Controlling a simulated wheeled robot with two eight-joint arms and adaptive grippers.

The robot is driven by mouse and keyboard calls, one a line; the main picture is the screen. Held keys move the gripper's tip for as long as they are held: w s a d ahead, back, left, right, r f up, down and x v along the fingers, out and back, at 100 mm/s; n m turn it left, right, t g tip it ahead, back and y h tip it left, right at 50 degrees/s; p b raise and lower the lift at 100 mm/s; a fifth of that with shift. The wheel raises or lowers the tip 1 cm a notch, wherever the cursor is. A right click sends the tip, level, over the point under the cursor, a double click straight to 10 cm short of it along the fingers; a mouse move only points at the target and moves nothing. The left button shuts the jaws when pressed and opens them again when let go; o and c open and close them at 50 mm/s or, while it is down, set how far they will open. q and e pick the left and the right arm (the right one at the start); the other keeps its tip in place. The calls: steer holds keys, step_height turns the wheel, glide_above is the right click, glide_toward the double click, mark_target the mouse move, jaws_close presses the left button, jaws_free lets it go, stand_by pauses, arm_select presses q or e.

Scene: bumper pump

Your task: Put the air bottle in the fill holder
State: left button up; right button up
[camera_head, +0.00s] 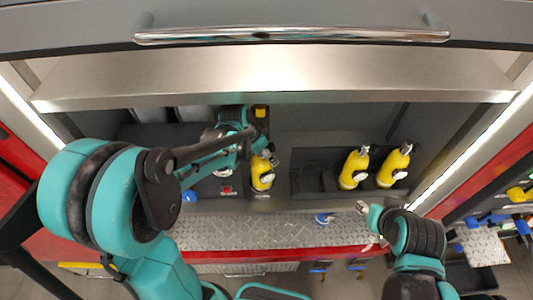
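Three yellow air bottles with metal valves are in the cabinet recess. One bottle (262,177) stands near the middle, just right of a grey unit with a red button (227,189). The other two, a bottle (352,170) and a far right bottle (393,167), lean in a dark rack (312,182) whose left part looks empty. My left gripper (268,157) is at the top of the middle bottle; its fingers are mostly hidden, so its grip is unclear. My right gripper (365,210) is in front of the rack, away from the bottles; its fingers are too small to read.
A steel hood with a long handle (290,35) overhangs the recess. A diamond-plate ledge (260,232) with a red front edge runs below it, mostly clear. Shelves with tools are at far right.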

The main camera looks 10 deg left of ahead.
arm_select(q)
steer(key=v, duration=0.5)
steer(key=shift+s, duration=0.15)
steer(key=shift+s+a+r, duration=0.1)
steer(key=shift+s+r, duration=0.05)
steer(key=shift+r, duration=0.35)
